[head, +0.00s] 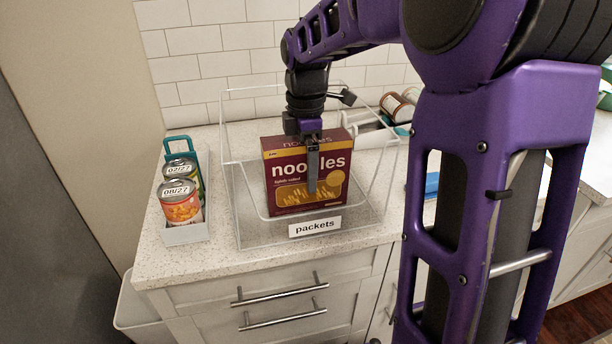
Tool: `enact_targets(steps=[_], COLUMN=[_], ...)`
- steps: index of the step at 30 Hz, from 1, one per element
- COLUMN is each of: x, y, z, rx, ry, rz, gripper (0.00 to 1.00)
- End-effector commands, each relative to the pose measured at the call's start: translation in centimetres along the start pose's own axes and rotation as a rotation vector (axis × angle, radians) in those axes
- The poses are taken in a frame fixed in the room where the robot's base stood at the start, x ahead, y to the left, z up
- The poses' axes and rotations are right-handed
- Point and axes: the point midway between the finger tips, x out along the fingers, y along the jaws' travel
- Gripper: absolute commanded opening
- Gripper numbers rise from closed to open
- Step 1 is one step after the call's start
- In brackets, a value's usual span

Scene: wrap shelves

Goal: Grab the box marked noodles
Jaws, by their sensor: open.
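A dark red box (283,194) marked "noodles" stands upright inside a clear bin (247,235) labelled "packets" on the counter. My gripper (312,186) points down over the box, with one finger seen in front of the box's printed face. The other finger is hidden, apparently behind the box or in line with the near finger. The jaws are open, and I cannot tell whether the finger touches the box.
A narrow grey tray (186,235) with two cans stands left of the bin. More cans (397,107) lie in a white holder behind the bin at right. The clear bin walls surround the box. A tiled wall (205,60) is behind; drawers are below the counter (155,265).

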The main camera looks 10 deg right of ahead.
Motion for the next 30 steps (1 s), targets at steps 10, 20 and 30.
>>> enact_targets(steps=[10,20,30], x=[0.10,0.09,0.02], y=[0.01,0.01,0.03], z=[0.01,0.01,0.01], rx=[0.000,0.000,0.000], ry=[0.000,0.000,0.000], rz=[0.000,0.000,0.001], gripper=[0.80,0.21,0.00])
